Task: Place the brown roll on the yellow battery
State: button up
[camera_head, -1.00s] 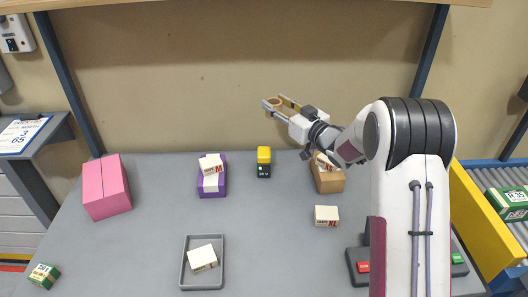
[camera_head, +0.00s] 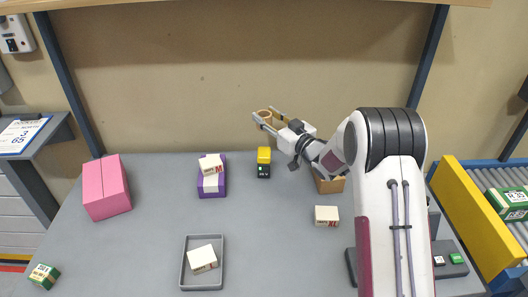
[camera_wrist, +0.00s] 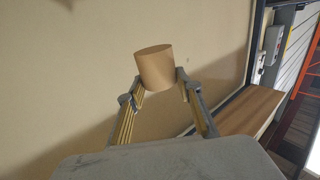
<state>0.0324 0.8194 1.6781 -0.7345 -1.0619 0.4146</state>
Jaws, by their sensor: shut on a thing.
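The brown roll (camera_head: 264,115) is held between the fingertips of my gripper (camera_head: 266,118), which is shut on it. In the wrist view the brown roll (camera_wrist: 155,68) sits between the two fingertips (camera_wrist: 156,82), against the plain wall. The yellow battery (camera_head: 264,155), yellow on top and black below, stands upright on the grey table. In the head view the roll appears above the battery with a gap between them. How far apart they are in depth is hard to tell.
A purple box (camera_head: 212,188) with a white carton (camera_head: 210,165) on it stands left of the battery. A brown box (camera_head: 328,185), partly behind my arm, stands to the right. A pink box (camera_head: 106,188), a grey tray (camera_head: 188,270) and a white carton (camera_head: 327,216) are also on the table.

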jog(key=shift+f, duration=0.1)
jog(key=shift+f, duration=3.05)
jog(key=shift+f, duration=1.85)
jog(key=shift+f, duration=0.1)
jog(key=o, duration=1.1)
jog(key=shift+v, duration=6.05)
